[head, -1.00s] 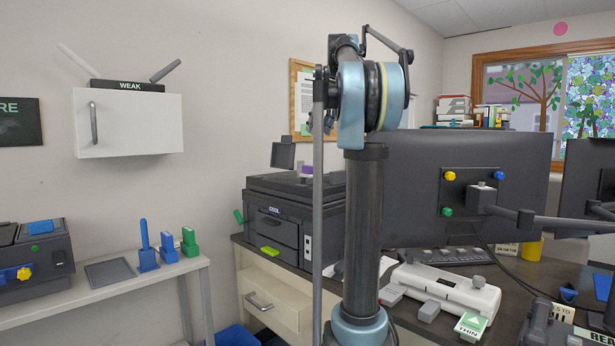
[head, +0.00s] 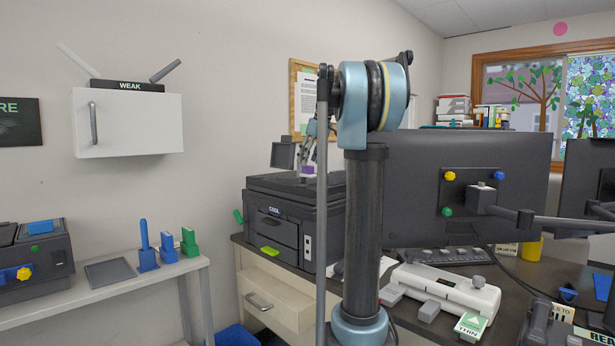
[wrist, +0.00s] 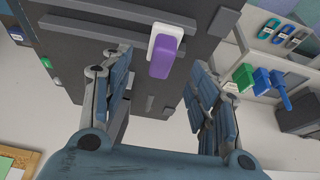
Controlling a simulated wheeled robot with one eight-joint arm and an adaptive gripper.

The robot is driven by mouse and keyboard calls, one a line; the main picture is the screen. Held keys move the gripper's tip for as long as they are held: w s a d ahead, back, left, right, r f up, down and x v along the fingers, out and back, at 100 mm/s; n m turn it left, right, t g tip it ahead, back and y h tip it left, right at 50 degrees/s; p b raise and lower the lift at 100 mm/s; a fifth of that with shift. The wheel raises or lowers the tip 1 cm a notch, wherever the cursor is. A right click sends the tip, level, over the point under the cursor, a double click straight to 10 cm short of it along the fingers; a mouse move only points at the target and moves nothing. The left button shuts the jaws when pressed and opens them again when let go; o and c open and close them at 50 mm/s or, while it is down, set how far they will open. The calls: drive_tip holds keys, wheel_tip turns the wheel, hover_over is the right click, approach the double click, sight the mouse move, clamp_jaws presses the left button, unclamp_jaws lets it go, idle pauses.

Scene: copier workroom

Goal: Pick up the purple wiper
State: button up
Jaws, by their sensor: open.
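The purple wiper (wrist: 166,58) lies on top of the dark printer (wrist: 88,50), with a white part along one side. In the wrist view it sits between and just beyond the fingertips of my gripper (wrist: 165,68). The jaws are open, with a finger on each side and a gap around the wiper. In the head view the wiper (head: 307,170) is a small purple patch on the printer (head: 280,225), just below my gripper (head: 309,160). My own arm partly hides the gripper and the printer's right side there.
A small dark screen (head: 283,155) stands up from the printer close to my gripper. A large monitor (head: 465,185) is to the right. A side table (head: 100,293) with blue and green handled tools is at the left. A white cabinet (head: 140,125) hangs on the wall.

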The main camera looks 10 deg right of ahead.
sight(307, 168)
drive_tip(key=shift+x, duration=2.35)
drive_tip(key=shift+c, duration=0.6)
drive_tip(key=c, duration=1)
wheel_tip(307, 168, up, 10)
drive_tip(key=shift+r, duration=0.1)
drive_tip(key=o, duration=0.3)
drive_tip(key=shift+c, duration=1.1)
